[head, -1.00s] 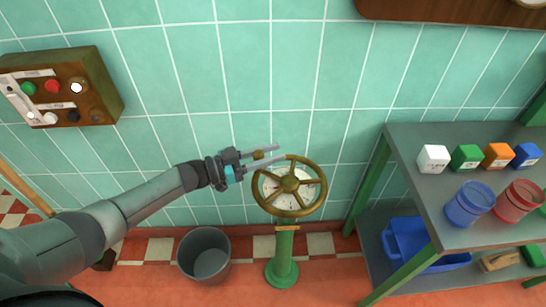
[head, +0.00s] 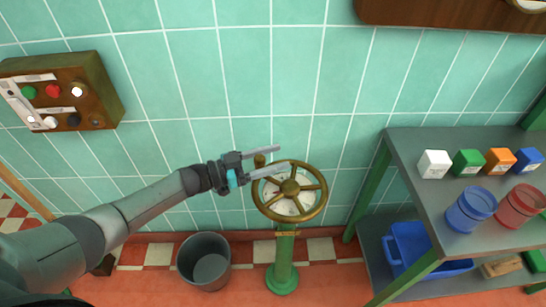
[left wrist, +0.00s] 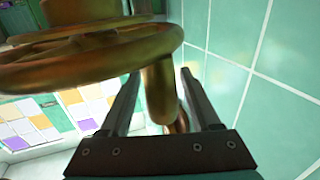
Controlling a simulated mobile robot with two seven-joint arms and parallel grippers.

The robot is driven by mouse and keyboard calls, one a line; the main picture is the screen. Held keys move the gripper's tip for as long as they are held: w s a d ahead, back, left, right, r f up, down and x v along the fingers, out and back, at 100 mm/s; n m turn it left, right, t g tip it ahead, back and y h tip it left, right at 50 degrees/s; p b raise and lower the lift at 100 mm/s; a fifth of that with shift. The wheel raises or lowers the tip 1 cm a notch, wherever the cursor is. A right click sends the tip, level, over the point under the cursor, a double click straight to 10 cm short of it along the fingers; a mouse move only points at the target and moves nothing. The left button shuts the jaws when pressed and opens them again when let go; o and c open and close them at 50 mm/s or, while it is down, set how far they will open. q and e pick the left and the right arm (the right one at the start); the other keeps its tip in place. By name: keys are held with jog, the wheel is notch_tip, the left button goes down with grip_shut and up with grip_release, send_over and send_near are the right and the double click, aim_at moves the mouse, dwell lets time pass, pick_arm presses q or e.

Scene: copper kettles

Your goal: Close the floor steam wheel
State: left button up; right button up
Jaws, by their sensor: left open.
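The brass steam wheel (head: 290,212) sits on top of a green floor post (head: 284,262), with a pale dial behind its spokes. A knobbed handle (head: 259,160) stands up from the wheel's upper left rim. My left gripper (head: 281,158) is at that upper left side, open, with one finger on each side of the handle. In the left wrist view the brass handle (left wrist: 159,90) stands between the two fingers with gaps beside it, and the wheel rim (left wrist: 90,62) passes across the upper left. My right gripper is not in view.
A grey bucket (head: 204,262) stands on the floor left of the post. A metal shelf table (head: 415,155) with small boxes and cups is at the right. A control box (head: 100,85) hangs on the tiled wall at the left. The wall is close behind the wheel.

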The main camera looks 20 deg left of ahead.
pick_arm(q)
jog(key=p+v, duration=0.2)
jog(key=v, duration=1.3)
jog(key=shift+a, duration=0.15)
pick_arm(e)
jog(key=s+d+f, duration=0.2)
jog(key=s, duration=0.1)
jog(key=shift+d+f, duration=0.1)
